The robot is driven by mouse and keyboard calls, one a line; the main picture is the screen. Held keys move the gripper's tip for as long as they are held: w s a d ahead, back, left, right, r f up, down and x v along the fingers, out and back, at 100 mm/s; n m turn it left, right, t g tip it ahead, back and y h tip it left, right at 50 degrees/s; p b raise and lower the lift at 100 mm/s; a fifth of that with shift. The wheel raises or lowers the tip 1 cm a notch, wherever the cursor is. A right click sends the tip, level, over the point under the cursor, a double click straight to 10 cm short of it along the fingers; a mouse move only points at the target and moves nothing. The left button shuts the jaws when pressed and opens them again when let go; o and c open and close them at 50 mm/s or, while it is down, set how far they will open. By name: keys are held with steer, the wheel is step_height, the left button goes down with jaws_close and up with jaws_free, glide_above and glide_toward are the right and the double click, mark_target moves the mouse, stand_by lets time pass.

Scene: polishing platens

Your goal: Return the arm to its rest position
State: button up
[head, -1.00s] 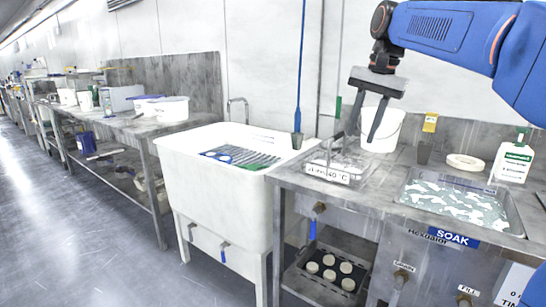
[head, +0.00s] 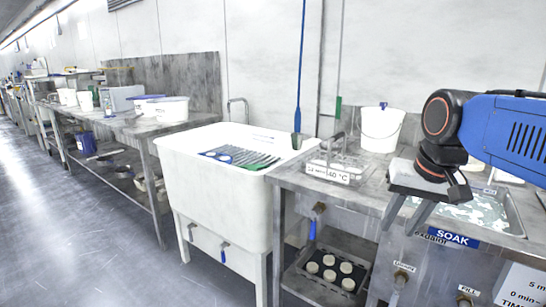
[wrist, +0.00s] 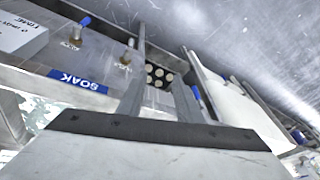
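My gripper (head: 399,229) is at the right in the head view, below my blue arm. It points down in front of the soak tank (head: 470,210), near the counter's front edge, and partly hides the tank. Its two fingers are spread apart with nothing visible between them. The wrist view also shows the two separated fingers and the grey gripper body. Beyond them are the blue SOAK label (wrist: 77,82) and a tray of pale round discs (wrist: 158,76).
A white bucket (head: 381,130) and a wire rack (head: 338,160) stand on the counter. The disc tray (head: 328,275) lies on the lower shelf. Open floor (head: 70,230) is at the left.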

steer(key=s+d+f+n+t, duration=0.1)
steer(key=s+d+f+n, duration=0.1)
steer(key=s+f, duration=0.9)
step_height(320, 180, down, 4)
steer(key=shift+s+r+n+h, duration=0.1)
steer(key=shift+s+n+h, duration=0.1)
steer(key=shift+n+h, duration=0.15)
